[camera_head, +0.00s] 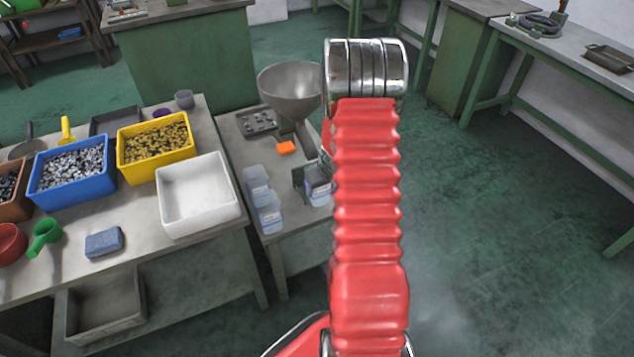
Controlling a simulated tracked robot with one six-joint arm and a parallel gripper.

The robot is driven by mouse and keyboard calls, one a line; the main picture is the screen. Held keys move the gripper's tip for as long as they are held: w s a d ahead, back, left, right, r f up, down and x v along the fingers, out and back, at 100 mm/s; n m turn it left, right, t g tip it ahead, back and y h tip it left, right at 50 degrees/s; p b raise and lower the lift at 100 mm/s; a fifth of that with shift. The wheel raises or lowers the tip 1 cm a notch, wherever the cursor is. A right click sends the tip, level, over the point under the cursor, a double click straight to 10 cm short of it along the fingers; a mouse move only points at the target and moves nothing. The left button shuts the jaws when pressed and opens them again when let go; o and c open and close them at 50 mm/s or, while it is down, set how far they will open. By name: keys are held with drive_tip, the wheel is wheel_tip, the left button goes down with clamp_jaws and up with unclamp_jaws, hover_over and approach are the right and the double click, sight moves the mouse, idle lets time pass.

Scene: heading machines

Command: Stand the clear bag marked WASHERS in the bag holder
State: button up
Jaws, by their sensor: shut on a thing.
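Two clear bags with pale labels (257,185) (269,217) are on the small side table, left of my arm. A third clear bag (319,187) with dark contents shows partly beside the red ribbed arm, against a dark upright bracket (298,180) that looks like the bag holder. I cannot tell whether this bag is inside the bracket or just beside it. The labels are too small to read, so I cannot tell which bag says WASHERS. My arm hides the right of this bag, and my gripper's fingers are hidden behind the arm.
A steel funnel (290,88), a dark parts tray (258,122) and an orange block (286,148) stand behind the bags. On the left bench are an empty white bin (198,194), yellow (156,142) and blue (72,174) bins of parts. Open green floor lies right.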

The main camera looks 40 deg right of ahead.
drive_tip(key=shift+w+d, duration=0.1)
drive_tip(key=shift+w, duration=0.15)
drive_tip(key=shift+w+d, duration=0.35)
drive_tip(key=shift+w, duration=0.55)
drive_tip(key=shift+w+d, duration=0.3)
drive_tip(key=shift+w, duration=0.55)
drive_tip(key=shift+f, duration=0.8)
drive_tip(key=shift+s, duration=0.1)
drive_tip(key=o, duration=1.1)
drive_tip(key=shift+c, duration=0.2)
